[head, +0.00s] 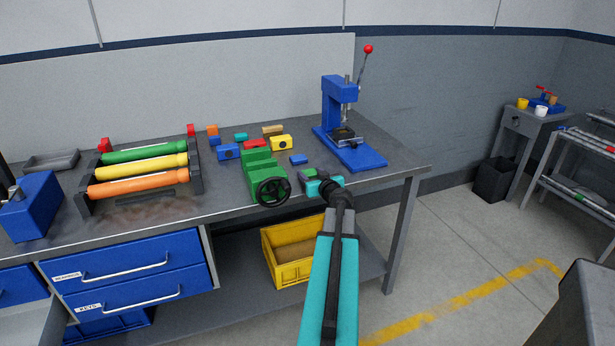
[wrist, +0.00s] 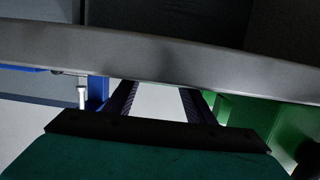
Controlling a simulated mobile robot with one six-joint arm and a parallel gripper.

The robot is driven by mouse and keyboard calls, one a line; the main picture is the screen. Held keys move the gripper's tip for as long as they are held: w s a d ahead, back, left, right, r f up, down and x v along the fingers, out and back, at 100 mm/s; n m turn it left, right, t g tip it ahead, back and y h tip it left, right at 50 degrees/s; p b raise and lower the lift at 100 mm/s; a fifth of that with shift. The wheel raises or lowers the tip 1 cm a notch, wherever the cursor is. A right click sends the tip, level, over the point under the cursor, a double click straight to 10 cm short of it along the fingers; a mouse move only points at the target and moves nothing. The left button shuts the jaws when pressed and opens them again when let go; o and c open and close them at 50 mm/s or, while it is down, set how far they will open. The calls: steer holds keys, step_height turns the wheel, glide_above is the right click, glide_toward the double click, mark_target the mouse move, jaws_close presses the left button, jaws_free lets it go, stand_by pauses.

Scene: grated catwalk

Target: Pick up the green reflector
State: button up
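I cannot single out a green reflector for certain. A green tube (head: 146,152) lies at the back of a rack on the bench, above a yellow and an orange tube. A green vise (head: 256,178) with a black handwheel stands at the bench's front edge. My gripper (head: 307,174) is just right of the vise at that edge; a small green patch shows by its fingers, too small to identify. In the wrist view my gripper (wrist: 160,88) has its two dark fingers apart, with nothing seen between them. A green body, probably the vise (wrist: 245,122), is at its right.
The bench (head: 222,205) carries several coloured blocks, including a yellow one (head: 281,143), behind the vise. A blue press (head: 340,105) stands at the right end. A yellow bin (head: 285,276) sits below. Open floor is to the right.

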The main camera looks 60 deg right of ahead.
mark_target(311, 175)
steer(key=shift+c, duration=0.6)
steer(key=shift+r, duration=0.15)
step_height(311, 175, up, 10)
stand_by(0.4)
stand_by(0.6)
